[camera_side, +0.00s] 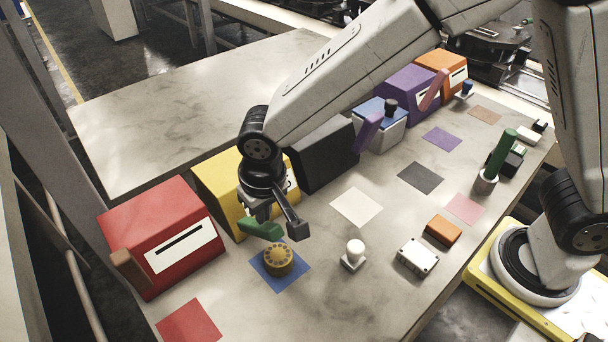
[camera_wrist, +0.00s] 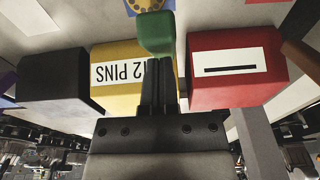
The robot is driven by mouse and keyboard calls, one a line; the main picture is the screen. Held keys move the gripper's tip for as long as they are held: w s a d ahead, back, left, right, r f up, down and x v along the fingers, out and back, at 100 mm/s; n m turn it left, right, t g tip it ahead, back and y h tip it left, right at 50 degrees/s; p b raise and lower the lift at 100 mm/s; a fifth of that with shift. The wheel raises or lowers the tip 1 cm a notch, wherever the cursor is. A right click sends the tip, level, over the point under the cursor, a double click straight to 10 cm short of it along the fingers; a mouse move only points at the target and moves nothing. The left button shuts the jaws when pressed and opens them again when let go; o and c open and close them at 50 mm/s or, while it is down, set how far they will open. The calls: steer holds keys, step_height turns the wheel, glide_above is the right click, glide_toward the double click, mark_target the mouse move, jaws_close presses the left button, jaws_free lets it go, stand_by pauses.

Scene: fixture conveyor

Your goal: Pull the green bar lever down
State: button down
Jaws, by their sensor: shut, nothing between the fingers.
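The green bar lever (camera_side: 264,230) is on the front of the yellow box (camera_side: 216,192) and sticks out from it, lying nearly flat in the side view. In the wrist view the lever's green end (camera_wrist: 156,32) shows just beyond my fingertips, with the yellow box (camera_wrist: 118,62) and its upside-down "12 PINS" label behind. My gripper (camera_side: 262,212) is shut and empty, directly above the lever. In the wrist view my gripper's fingers (camera_wrist: 160,62) are side by side. I cannot tell whether they touch the lever. My gripper hides part of the yellow box.
The red box (camera_side: 165,235) stands left of the yellow box, the black box (camera_side: 325,155) right of it. A brass dial (camera_side: 279,259) on a blue square lies close below the lever. A white knob (camera_side: 354,252) stands further right. Open counter lies around the white square (camera_side: 357,206).

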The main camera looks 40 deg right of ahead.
mark_target(280, 236)
steer(key=shift+s+f, duration=0.1)
stand_by(0.3)
steer(key=shift+s+f, duration=0.45)
steer(key=shift+s, duration=0.15)
steer(key=s+f, duration=0.2)
steer(key=f, duration=0.1)
steer(key=shift+s+f, duration=0.55)
steer(key=shift+f, duration=0.45)
steer(key=shift+s+f, duration=0.25)
steer(key=shift+f, duration=0.45)
